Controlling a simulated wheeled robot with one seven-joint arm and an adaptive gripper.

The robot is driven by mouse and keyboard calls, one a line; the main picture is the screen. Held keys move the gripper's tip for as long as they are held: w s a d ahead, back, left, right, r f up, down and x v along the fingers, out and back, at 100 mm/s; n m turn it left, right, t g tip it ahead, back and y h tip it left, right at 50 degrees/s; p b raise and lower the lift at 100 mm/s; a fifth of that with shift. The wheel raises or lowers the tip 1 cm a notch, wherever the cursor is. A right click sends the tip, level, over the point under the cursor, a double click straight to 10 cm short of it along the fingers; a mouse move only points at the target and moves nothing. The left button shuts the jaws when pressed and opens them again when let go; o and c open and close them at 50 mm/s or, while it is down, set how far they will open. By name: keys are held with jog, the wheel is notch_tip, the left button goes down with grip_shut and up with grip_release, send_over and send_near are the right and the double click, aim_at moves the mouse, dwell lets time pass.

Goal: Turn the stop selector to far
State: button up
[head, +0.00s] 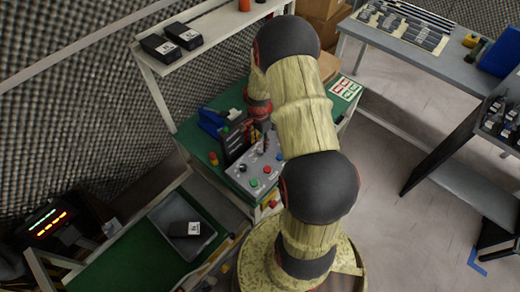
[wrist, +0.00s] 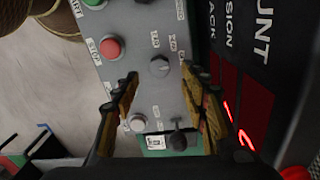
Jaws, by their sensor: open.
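The grey control panel (wrist: 135,45) fills the middle of the wrist view; it also shows on the green bench in the head view (head: 238,172). A round dark selector knob (wrist: 160,66) sits on it with small labels around one side, too small to read surely. I cannot tell its pointer setting. My gripper (wrist: 160,72) is open, with one finger on each side of the knob in the picture. No contact with the knob is visible. In the head view my gripper is largely hidden by my arm.
A black display (wrist: 250,75) with red digits stands close to the right finger. A grey tray (head: 165,218) lies left of the panel.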

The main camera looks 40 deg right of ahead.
aim_at(260, 150)
notch_tip(260, 150, down, 5)
jog(key=shift+s+f+b, duration=0.1)
jog(key=shift+b, duration=0.45)
jog(key=shift+c, duration=0.4)
grip_shut()
